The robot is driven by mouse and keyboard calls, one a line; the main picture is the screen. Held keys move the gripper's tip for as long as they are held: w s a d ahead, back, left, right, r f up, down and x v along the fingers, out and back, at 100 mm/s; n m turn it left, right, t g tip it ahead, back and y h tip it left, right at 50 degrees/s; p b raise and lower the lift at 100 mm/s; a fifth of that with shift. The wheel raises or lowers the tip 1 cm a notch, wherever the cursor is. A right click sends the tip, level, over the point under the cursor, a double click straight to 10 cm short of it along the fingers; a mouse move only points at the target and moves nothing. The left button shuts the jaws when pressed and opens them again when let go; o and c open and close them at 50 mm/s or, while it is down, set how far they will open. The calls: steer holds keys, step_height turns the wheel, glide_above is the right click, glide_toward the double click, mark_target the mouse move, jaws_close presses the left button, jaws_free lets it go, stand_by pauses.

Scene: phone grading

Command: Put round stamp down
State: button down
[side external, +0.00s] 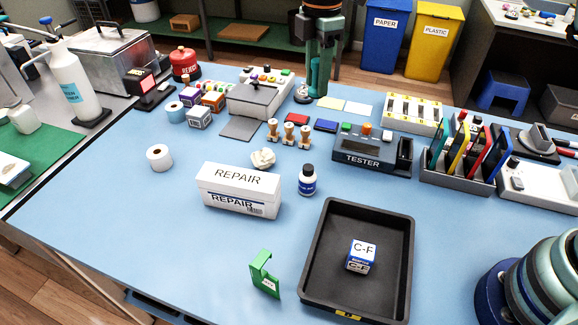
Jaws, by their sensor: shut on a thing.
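My gripper (314,88) points down at the back of the blue table, its teal fingers reaching close to the surface. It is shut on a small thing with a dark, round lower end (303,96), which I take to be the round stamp. It is small and partly covered by the fingers, and I cannot tell whether it touches the table. Three wooden-handled stamps (289,134) stand in a row nearer the camera. A red pad (298,118) and a blue pad (325,125) lie beside them.
Pale paper sheets (358,108) lie right of my gripper. A grey device (258,97) stands to its left. The tester (368,150), white repair box (240,190) and black tray (325,275) are nearer the camera. The table's left front is clear.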

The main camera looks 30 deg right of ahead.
steer(key=s+a, duration=0.7)
steer(key=a, duration=0.7)
steer(key=s+a, duration=0.8)
steer(key=a, duration=0.5)
step_height(320, 180, down, 19)
steer(key=shift+w+f, duration=0.1)
steer(key=shift+f, duration=0.1)
steer(key=shift+f, duration=0.15)
steer(key=c, duration=0.5)
jaws_free()
